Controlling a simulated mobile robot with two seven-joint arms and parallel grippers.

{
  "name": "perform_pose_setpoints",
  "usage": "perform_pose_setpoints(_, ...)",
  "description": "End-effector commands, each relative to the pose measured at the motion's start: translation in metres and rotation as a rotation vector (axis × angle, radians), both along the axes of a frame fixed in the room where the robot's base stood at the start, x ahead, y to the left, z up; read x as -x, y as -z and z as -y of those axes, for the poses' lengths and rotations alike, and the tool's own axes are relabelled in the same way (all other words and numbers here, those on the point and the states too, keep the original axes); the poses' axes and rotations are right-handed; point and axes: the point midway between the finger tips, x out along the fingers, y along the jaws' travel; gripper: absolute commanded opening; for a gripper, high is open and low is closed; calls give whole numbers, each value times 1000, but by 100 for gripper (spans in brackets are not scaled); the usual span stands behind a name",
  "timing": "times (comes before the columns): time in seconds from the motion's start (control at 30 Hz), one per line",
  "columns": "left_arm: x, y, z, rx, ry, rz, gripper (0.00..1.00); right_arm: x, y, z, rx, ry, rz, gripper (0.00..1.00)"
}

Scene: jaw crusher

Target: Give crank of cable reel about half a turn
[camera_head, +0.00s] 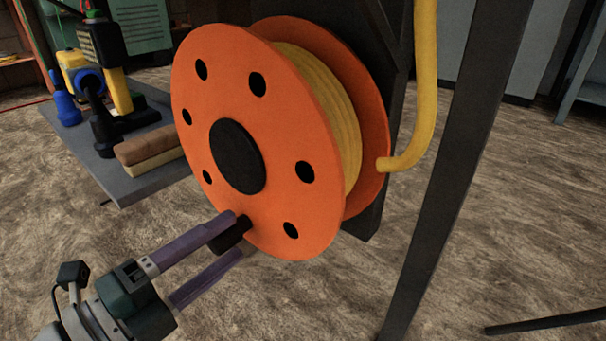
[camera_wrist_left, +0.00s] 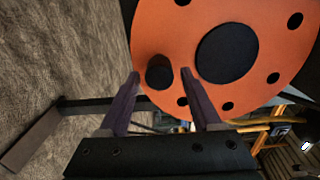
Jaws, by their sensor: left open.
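The cable reel (camera_head: 285,190) is a large orange drum with dark round holes, a black hub (camera_head: 237,156) and yellow cable (camera_head: 318,85) wound between its flanges. Its crank handle (camera_head: 232,234) is a short black knob low on the front flange, below the hub. My left gripper (camera_head: 238,235) reaches in from the lower left with purple fingers at the knob. In the left wrist view the knob (camera_wrist_left: 159,73) lies between the open fingers (camera_wrist_left: 160,88), nearer the left one. I cannot tell whether a finger touches it. My right gripper is not in view.
A dark post (camera_head: 455,150) stands right of the reel. A yellow cable end (camera_head: 425,90) hangs between them. A grey bench (camera_head: 150,182) with tools and a brown block (camera_head: 148,148) is at the left. The floor in front is clear.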

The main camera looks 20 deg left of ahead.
Motion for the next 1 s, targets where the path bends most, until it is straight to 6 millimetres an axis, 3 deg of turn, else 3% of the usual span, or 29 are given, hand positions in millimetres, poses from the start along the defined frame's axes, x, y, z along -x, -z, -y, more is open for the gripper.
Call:
perform_pose_setpoints(0.2, 44, -2, -16, -1, -3, -6, 65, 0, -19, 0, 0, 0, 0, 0)
perform_pose_setpoints(0.4, 69, -1, -26, -1, -2, -4, 65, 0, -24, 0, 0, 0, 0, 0)
perform_pose_setpoints(1.0, 74, 0, -28, 0, -3, -2, 65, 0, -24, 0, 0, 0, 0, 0)
